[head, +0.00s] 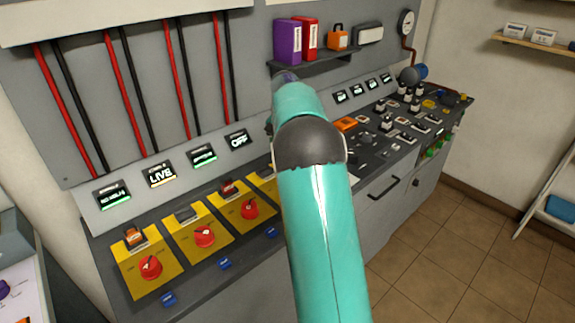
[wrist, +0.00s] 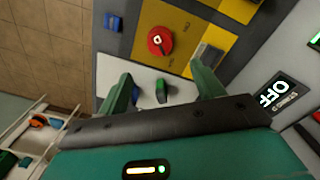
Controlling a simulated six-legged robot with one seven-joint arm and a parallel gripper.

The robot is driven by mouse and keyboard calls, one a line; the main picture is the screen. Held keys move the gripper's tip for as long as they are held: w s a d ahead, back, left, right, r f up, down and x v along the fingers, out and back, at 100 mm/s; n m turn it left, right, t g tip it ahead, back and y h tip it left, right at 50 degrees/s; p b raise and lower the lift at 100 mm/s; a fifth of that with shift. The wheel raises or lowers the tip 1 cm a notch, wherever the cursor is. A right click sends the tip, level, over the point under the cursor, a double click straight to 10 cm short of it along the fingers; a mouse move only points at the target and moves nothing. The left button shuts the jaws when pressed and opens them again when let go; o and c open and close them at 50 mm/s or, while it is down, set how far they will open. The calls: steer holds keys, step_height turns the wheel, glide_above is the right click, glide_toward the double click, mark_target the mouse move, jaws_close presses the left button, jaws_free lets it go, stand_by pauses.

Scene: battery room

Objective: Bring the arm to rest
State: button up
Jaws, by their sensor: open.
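My arm (head: 318,220) is teal with a dark joint and reaches out over the console in the head view, bent at that joint. My gripper (wrist: 164,86) shows in the wrist view with its two green fingers spread apart. Nothing is held between them. In the head view my gripper is hidden behind the arm.
The grey console (head: 140,235) carries yellow panels with red rotary knobs (head: 151,267); one red knob also shows in the wrist view (wrist: 160,41). Lit displays (head: 161,174) line its back. Binders (head: 288,42) stand on a shelf. Tiled floor (head: 440,245) is clear at right.

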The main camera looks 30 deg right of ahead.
step_height(320, 180, up, 2)
steer(key=shift+r, duration=0.1)
stand_by(0.5)
steer(key=s+a+r+n+t, duration=0.1)
steer(key=s+a+r+n, duration=0.1)
steer(key=s+a+r, duration=0.55)
steer(key=s+a+r+n+t, duration=0.2)
steer(key=s+a+r, duration=0.25)
steer(key=a, duration=0.55)
steer(key=s+a+f+n+t, duration=0.1)
steer(key=s+a+f+n, duration=0.1)
steer(key=s+a, duration=0.2)
steer(key=s+a+f+n+t, duration=0.1)
steer(key=s+a+f+n, duration=0.1)
steer(key=s, duration=0.7)
steer(key=s+a+f+n, duration=0.1)
steer(key=s+a+f, duration=0.1)
steer(key=s+a, duration=0.3)
steer(key=s, duration=0.2)
steer(key=shift+s+a+f+n+t, duration=0.15)
steer(key=shift+s+a+n+t, duration=0.15)
steer(key=shift+s+n+t, duration=0.1)
